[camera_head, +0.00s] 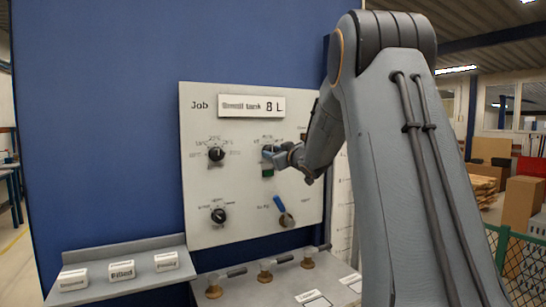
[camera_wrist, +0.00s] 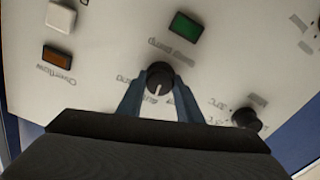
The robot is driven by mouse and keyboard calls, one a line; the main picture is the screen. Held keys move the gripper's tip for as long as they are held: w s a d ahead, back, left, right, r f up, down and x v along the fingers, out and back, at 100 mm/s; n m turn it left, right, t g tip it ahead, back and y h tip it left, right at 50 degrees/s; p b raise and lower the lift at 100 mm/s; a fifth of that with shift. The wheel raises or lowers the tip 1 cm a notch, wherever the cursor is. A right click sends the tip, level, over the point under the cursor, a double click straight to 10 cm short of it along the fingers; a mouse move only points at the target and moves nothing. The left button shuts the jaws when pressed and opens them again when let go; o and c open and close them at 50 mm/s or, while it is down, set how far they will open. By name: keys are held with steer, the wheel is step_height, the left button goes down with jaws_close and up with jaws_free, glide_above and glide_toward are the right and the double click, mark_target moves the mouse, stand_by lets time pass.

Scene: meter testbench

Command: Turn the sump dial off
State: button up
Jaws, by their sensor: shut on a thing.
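The sump dial (camera_wrist: 160,76) is a round black knob with a white pointer line. It sits between my fingers in the wrist view, near a green lamp or button (camera_wrist: 185,27) and a label that looks like "sump pump". The line points towards the bottom of the wrist view, where the lettering appears inverted. The small labels around the dial are too blurred to read surely. My gripper (camera_wrist: 158,92) has its two blue-grey fingers closed on the dial's sides. In the head view my gripper (camera_head: 272,155) is at the panel and mostly hides the dial.
The pale panel (camera_head: 245,195) carries two other black dials, at upper left (camera_head: 216,153) and lower left (camera_head: 218,215), and a blue lever (camera_head: 281,206) below my gripper. An amber "Overflow" piece (camera_wrist: 57,57) is nearby. Brass-based valves (camera_head: 265,271) stand on the shelf below.

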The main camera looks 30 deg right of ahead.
steer(key=shift+n+b, duration=3.15)
steer(key=shift+n, duration=0.45)
steer(key=o, duration=1)
steer(key=shift+o, duration=0.2)
steer(key=s+b, duration=0.1)
steer(key=s, duration=0.7)
steer(key=shift+d+b, duration=0.15)
steer(key=shift+b, duration=0.15)
